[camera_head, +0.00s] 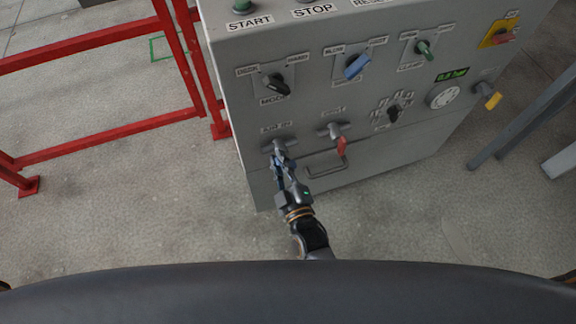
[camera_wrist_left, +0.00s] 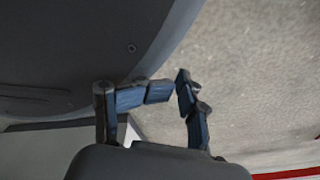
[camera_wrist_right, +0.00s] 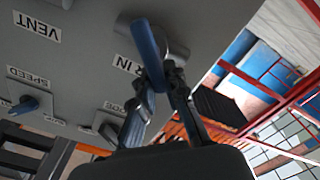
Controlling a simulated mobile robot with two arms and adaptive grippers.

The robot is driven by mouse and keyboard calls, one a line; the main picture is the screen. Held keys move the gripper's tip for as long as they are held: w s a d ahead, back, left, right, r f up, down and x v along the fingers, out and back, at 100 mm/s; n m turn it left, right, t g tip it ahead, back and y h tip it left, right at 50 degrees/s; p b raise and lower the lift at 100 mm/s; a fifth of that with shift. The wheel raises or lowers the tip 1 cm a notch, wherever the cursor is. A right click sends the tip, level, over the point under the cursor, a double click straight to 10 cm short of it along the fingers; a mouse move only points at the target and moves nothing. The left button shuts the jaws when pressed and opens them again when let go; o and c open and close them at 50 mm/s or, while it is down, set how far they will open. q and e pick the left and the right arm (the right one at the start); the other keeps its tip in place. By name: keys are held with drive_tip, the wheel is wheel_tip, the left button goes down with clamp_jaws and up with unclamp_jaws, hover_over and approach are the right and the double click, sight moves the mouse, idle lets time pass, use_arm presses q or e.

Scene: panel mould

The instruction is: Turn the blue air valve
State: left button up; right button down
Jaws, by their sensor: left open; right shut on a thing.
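The valve's grey body (camera_head: 279,146) shows just above the fingers. My left gripper (camera_wrist_left: 165,90) is open and empty, away from the panel, above the floor beside my own body.
A red-handled valve (camera_head: 341,145) sits just right of the blue one, with a grey drawer handle (camera_head: 327,172) below. Switches, a gauge (camera_head: 442,96) and a yellow-handled valve (camera_head: 490,98) lie further right. A red rail (camera_head: 110,136) stands left; the floor in front is clear.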

drive_tip(key=shift+s+a+f+n+p, duration=0.1)
drive_tip(key=shift+n+p, duration=0.05)
drive_tip(key=shift+n, duration=0.35)
drive_tip(key=shift+a+f+n+p, duration=0.1)
drive_tip(key=shift+n+p, duration=0.05)
drive_tip(key=shift+n, duration=0.35)
drive_tip(key=shift+f+n, duration=0.1)
drive_tip(key=shift+n, duration=0.5)
use_arm(q)
drive_tip(key=shift+s+a+f, duration=0.15)
drive_tip(key=shift+s+f, duration=0.05)
drive_tip(key=shift+s, duration=0.3)
drive_tip(key=shift+s+a+f, duration=0.1)
drive_tip(key=shift+s+f, duration=0.1)
drive_tip(key=shift+s, duration=0.3)
use_arm(e)
drive_tip(key=shift+a+f, duration=0.1)
drive_tip(key=shift+a, duration=0.05)
drive_tip(key=shift+n, duration=0.3)
